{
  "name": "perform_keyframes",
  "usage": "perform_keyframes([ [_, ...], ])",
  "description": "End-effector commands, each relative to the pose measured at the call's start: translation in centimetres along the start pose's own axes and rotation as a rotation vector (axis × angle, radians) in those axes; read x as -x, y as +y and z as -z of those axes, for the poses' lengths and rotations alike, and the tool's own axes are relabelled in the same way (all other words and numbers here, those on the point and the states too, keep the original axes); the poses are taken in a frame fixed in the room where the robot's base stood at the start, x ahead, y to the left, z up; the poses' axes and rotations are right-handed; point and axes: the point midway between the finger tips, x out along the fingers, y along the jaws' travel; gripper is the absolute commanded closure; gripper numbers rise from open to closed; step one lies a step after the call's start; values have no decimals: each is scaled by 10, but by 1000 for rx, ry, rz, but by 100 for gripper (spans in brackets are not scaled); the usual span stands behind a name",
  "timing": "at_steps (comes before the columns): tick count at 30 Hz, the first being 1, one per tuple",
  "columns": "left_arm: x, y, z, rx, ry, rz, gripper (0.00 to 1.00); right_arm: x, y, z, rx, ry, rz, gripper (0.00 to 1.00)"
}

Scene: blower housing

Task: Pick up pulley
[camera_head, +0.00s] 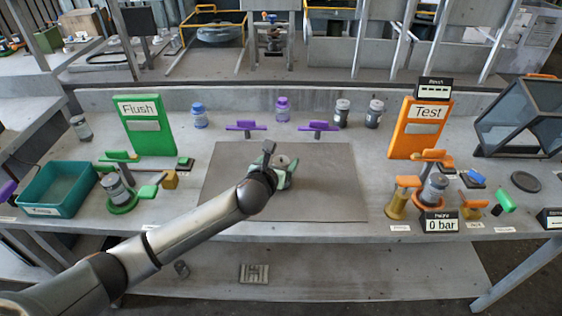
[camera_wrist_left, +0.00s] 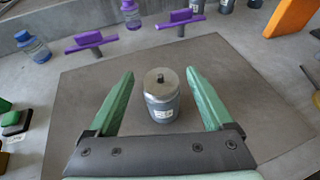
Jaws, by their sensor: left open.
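A grey canister (camera_wrist_left: 162,100) with a shiny metal lid, a small dark stud on top and a white label stands upright on the grey mat (camera_head: 330,195). My left gripper (camera_wrist_left: 161,74) is open, its two green fingers on either side of the canister, with a visible gap on each side. In the head view, my left gripper (camera_head: 281,158) is over the mat, and the canister's top (camera_head: 283,161) shows between its fingers; the arm hides part of it. I cannot clearly pick out a pulley. My right gripper is not in view.
Purple holders (camera_head: 319,126) and several jars (camera_head: 343,112) stand behind the mat. A green Flush sign (camera_head: 146,124) and teal bin (camera_head: 60,188) are at left. An orange Test sign (camera_head: 421,128), a pressure display (camera_head: 440,223) and a black disc (camera_head: 525,181) are at right. The mat's right half is clear.

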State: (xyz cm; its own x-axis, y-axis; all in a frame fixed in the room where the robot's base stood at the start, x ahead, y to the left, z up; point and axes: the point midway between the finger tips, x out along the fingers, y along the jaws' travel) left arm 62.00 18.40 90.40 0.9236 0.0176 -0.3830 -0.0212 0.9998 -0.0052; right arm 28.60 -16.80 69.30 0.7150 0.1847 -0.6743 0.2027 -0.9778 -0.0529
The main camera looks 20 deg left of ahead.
Motion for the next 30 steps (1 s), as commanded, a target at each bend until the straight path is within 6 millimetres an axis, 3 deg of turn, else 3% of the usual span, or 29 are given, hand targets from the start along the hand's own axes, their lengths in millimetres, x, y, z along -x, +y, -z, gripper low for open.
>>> perform_keyframes([
  [4, 0, 0, 0, 0, 0, 0, 15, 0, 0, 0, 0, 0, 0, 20],
  [26, 0, 0, 0, 0, 1, 0, 97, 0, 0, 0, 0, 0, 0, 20],
  [30, 0, 0, 0, 0, 1, 0, 100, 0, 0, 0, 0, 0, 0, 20],
])
